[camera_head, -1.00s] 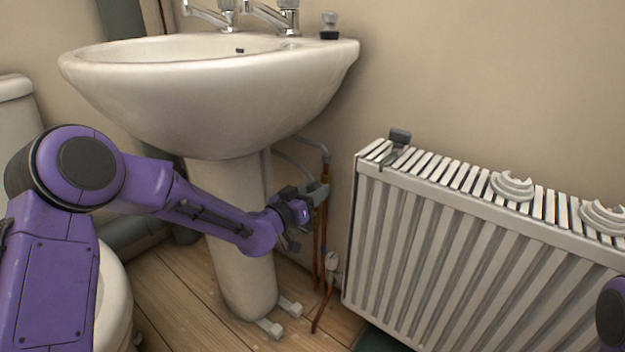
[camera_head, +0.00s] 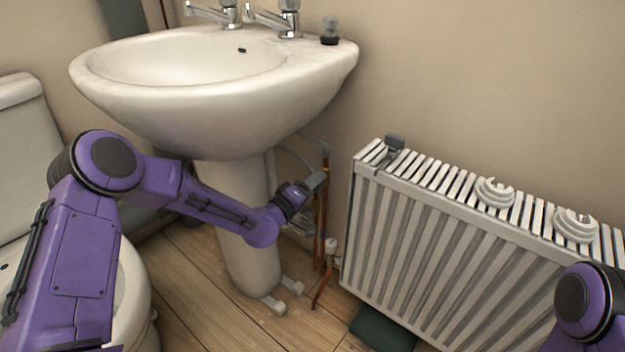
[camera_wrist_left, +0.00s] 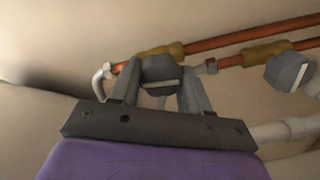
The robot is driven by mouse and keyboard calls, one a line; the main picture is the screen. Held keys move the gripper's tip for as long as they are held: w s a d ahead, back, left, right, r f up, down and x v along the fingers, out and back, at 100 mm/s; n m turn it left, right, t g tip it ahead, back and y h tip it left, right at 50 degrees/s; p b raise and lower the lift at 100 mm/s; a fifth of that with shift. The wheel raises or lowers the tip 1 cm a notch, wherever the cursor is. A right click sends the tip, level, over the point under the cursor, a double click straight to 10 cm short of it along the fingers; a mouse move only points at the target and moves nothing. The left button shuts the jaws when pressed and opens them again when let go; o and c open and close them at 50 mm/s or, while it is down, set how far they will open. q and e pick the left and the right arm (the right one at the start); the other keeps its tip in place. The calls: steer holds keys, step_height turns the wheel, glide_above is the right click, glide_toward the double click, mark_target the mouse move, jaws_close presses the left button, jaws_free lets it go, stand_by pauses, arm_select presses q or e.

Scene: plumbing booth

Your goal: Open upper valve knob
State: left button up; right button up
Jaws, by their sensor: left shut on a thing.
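My left gripper (camera_head: 318,181) is at the pipes just right of the sink pedestal. In the left wrist view its two fingers stand on either side of a dark grey valve knob (camera_wrist_left: 160,72), shut on it. This knob sits by a brass fitting at the elbow end of the copper pipes, which fits the upper valve. A second grey knob (camera_wrist_left: 289,70) shows apart from the fingers at the right of the wrist view. In the head view the gripper hides the held knob. Only part of my right arm shows at the lower right; its gripper is out of frame.
The white sink (camera_head: 215,110) overhangs my left forearm, and its pedestal (camera_head: 245,255) stands close beside the gripper. Copper pipes (camera_head: 317,225) run down to the floor. A white radiator (camera_head: 440,255) stands at right. The toilet (camera_head: 30,150) is at far left.

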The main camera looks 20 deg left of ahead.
arm_select(q)
steer(key=shift+w+a+r+n, duration=0.1)
steer(key=shift+a+r+n, duration=0.1)
steer(key=shift+n, duration=0.5)
steer(key=shift+n+p, duration=0.3)
steer(key=o, duration=1)
steer(key=shift+a, duration=0.1)
steer(key=shift+f, duration=0.1)
steer(key=p+v, duration=0.3)
steer(key=v, duration=0.7)
steer(key=shift+s, duration=0.3)
